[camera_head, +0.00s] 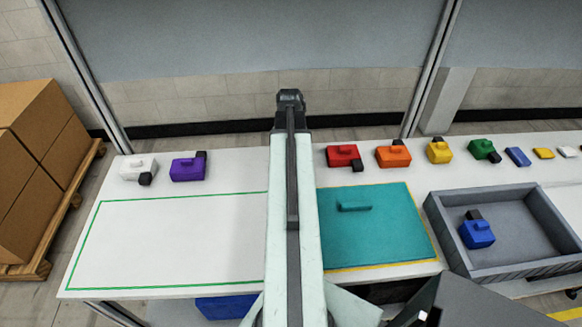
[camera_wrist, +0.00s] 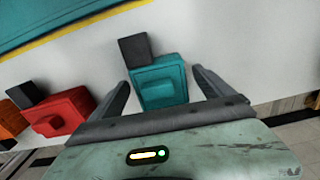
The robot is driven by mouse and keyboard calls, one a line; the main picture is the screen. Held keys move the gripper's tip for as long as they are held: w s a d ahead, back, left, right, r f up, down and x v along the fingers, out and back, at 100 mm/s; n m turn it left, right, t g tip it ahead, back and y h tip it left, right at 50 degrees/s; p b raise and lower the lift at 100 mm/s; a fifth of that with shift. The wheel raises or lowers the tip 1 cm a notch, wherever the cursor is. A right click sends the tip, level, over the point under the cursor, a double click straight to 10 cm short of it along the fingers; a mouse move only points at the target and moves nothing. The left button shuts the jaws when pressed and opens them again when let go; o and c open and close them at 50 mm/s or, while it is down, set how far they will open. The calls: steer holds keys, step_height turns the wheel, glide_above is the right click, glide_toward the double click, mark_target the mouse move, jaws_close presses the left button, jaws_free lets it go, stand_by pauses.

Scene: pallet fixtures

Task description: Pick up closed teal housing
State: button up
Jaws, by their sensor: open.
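The teal housing (camera_wrist: 162,82) is a boxy block with a raised part on its top face and a black block (camera_wrist: 134,49) at its upper-left corner. It sits on the white table in the wrist view. My gripper (camera_wrist: 160,76) is open, with one finger on each side of the housing. Gaps show between the fingers and its sides. I cannot tell the height of the fingertips above the table. In the head view my arm hides the housing and the fingers.
The red housing (camera_head: 343,156) and orange housing (camera_head: 393,154) stand right of my arm, the purple housing (camera_head: 187,170) left. A teal mat (camera_head: 390,236) carries a raised teal bar (camera_head: 354,206). A grey tray (camera_head: 481,272) holds a blue housing (camera_head: 477,234). The green-outlined area (camera_head: 180,240) is clear.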

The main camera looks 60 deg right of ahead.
steer(key=c, duration=1.6)
steer(key=shift+c, duration=0.2)
steer(key=shift+r, duration=0.2)
